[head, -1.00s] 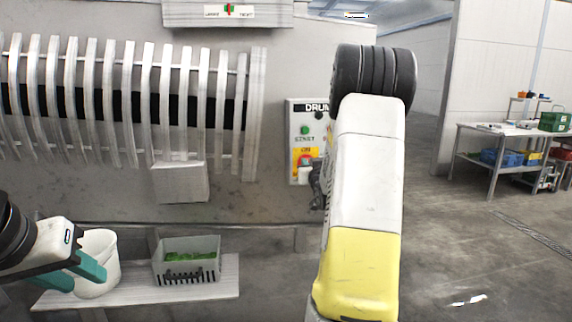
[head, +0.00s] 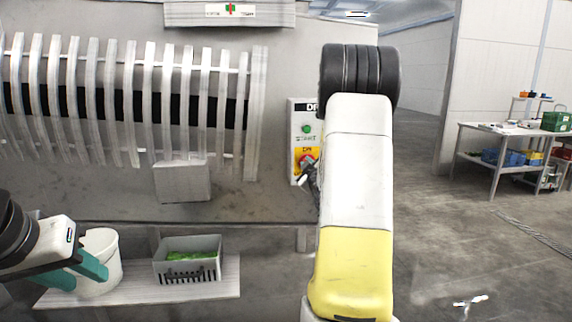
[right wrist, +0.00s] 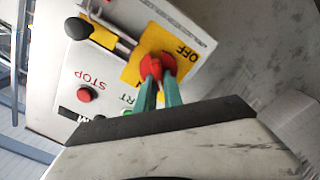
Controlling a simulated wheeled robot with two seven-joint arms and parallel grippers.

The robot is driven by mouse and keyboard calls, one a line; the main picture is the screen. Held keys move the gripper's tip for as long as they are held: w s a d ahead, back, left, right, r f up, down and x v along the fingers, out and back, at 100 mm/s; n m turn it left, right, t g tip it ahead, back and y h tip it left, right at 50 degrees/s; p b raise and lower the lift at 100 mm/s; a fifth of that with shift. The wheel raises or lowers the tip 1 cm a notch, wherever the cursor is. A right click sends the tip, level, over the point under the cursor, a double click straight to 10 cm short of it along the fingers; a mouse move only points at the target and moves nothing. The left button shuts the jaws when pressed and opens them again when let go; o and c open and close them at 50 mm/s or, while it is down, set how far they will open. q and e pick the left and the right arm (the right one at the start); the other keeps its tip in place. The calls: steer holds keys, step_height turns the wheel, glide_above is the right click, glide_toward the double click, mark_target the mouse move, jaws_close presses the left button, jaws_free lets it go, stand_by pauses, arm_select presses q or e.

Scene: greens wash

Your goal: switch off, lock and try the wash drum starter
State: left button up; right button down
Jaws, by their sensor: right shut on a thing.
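The wash drum starter (head: 295,132) is a pale box on the machine's front, partly hidden by my right arm. It has a green START button (head: 306,129) and a red knob (head: 306,160) on a yellow plate. In the right wrist view, the teal fingers of my right gripper (right wrist: 160,82) are shut on the red knob (right wrist: 152,63). The word OFF shows on the yellow plate (right wrist: 186,40) beside it. A red STOP button (right wrist: 84,95) and a black ball handle (right wrist: 78,28) also show. My left gripper (head: 82,274) is open and empty, by a white bucket.
The white bucket (head: 103,250) and a grey crate (head: 190,270) with greens stand on a low shelf (head: 225,288) at left. The slatted drum (head: 130,100) is above. A work table (head: 480,130) stands far right, with open floor before it.

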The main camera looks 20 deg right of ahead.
steer(key=shift+a+f+n, duration=0.1)
steer(key=shift+f+n, duration=0.1)
steer(key=shift+n, duration=1.95)
steer(key=shift+a+f+n, duration=0.1)
steer(key=shift+f+n, duration=0.1)
steer(key=shift+n, duration=1.95)
steer(key=c, duration=1.5)
jaws_free()
steer(key=shift+v, duration=3.9)
